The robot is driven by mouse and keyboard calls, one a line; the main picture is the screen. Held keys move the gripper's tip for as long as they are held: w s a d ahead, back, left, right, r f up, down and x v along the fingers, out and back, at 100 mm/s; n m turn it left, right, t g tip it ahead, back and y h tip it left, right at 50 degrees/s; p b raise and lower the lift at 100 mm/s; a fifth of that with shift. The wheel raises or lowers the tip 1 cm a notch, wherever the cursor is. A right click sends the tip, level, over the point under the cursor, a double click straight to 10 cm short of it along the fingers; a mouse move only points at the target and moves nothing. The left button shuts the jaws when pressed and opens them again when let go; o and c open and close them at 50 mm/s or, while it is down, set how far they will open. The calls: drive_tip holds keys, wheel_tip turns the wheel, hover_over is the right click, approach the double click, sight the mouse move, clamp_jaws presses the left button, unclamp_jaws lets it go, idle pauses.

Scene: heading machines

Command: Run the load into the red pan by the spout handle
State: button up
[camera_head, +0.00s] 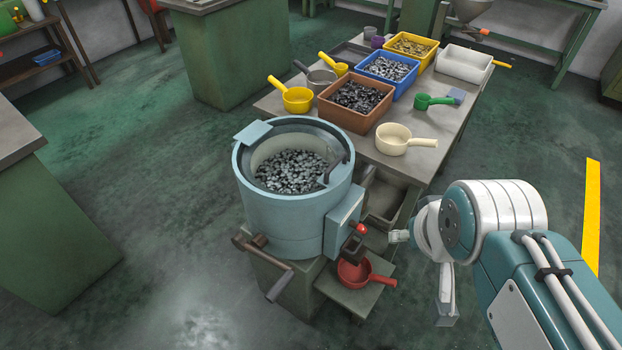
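A pale blue round machine bowl (290,222) holds a heap of small grey metal pieces (291,171), the load. A dark spout (353,250) sits low on its right side, below a light blue box. A red ball knob (361,228), seemingly the spout handle, sits just above the spout. The red pan (353,274) stands under the spout, its handle pointing right; the part of its inside that shows has no pieces in it. My gripper (420,277) is right of the spout and pan, apart from both. Its fingers are spread and empty.
The pan rests on a small low shelf (357,299). A bench (440,100) behind carries bins of parts, several scoops and a cream pan (393,138). A crank (275,265) sticks out at the machine's front left. Floor at left is clear.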

drive_tip(key=shift+c, duration=0.3)
drive_tip(key=c, duration=0.4)
drive_tip(key=w+d+f+m+g+y, duration=0.1)
drive_tip(key=w+f+g+y, duration=0.4)
drive_tip(key=w+f+y, duration=0.95)
drive_tip(key=w+d+f+m+t+h, duration=0.1)
drive_tip(key=w+d+f, duration=0.15)
drive_tip(key=f, duration=0.65)
drive_tip(key=w+d+f+m+t+h, duration=0.15)
drive_tip(key=w+f, duration=0.25)
drive_tip(key=f, duration=0.5)
drive_tip(key=m+t, duration=0.4)
drive_tip(key=t, duration=0.2)
approach(358, 246)
drive_tip(key=x, duration=1)
drive_tip(key=shift+f, duration=0.4)
drive_tip(key=shift+c, duration=0.4)
